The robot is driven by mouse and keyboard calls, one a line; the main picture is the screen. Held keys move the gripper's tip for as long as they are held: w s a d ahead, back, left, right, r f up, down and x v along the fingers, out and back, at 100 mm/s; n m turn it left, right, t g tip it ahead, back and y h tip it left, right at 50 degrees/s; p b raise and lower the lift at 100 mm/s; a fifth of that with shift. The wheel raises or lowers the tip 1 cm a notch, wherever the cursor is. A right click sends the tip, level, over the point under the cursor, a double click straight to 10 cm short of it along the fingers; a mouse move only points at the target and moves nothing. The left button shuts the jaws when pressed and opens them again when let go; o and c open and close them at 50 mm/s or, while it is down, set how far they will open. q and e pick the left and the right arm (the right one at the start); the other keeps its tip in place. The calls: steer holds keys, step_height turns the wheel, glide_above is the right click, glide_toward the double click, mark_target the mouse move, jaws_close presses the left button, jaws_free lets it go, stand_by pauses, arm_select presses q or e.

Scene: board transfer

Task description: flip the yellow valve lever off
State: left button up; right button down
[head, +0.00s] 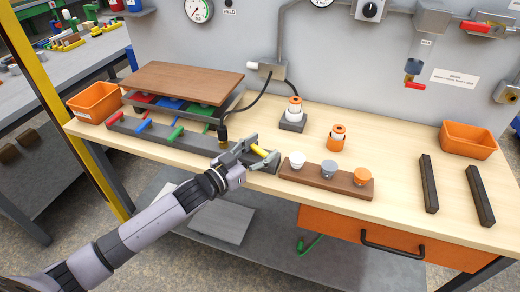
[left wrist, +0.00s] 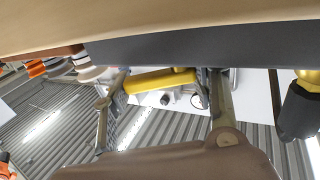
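The yellow valve lever (head: 259,151) is at the right end of a long dark grey valve bar (head: 195,141) along the table's front. My left gripper (head: 262,152) is at this lever, with its fingers on either side. In the left wrist view, the yellow lever (left wrist: 160,80) lies across the space between the spread fingers of my left gripper (left wrist: 163,100). The gripper looks open; I cannot tell whether a finger touches the lever. Red (head: 113,118), blue (head: 145,126) and green (head: 176,134) levers are further left on the bar. My right gripper is not in view.
A brown block (head: 330,183) with white, grey and orange knobs is just right of the gripper. A brass fitting with a black hose (head: 240,108) rises close behind it. A wooden board (head: 183,80) lies over a rack behind the bar. Two dark bars (head: 429,184) lie far right.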

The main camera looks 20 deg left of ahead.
arm_select(q)
steer(key=c, duration=0.6)
steer(key=shift+d+r+n+t+y+p, duration=0.15)
steer(key=shift+n+t+y+p, duration=0.25)
steer(key=shift+y, duration=0.1)
steer(key=shift+w+n+t+y+p, duration=0.25)
steer(key=shift+n+t+y+p, duration=0.3)
steer(key=shift+n+y, duration=0.85)
steer(key=shift+w+n+y, duration=0.15)
steer(key=shift+n+y, duration=0.3)
steer(key=shift+y, duration=0.6)
steer(key=shift+w+n+y, duration=0.1)
steer(key=shift+n+y, duration=0.35)
steer(key=shift+y, duration=0.6)
steer(key=o, duration=1.2)
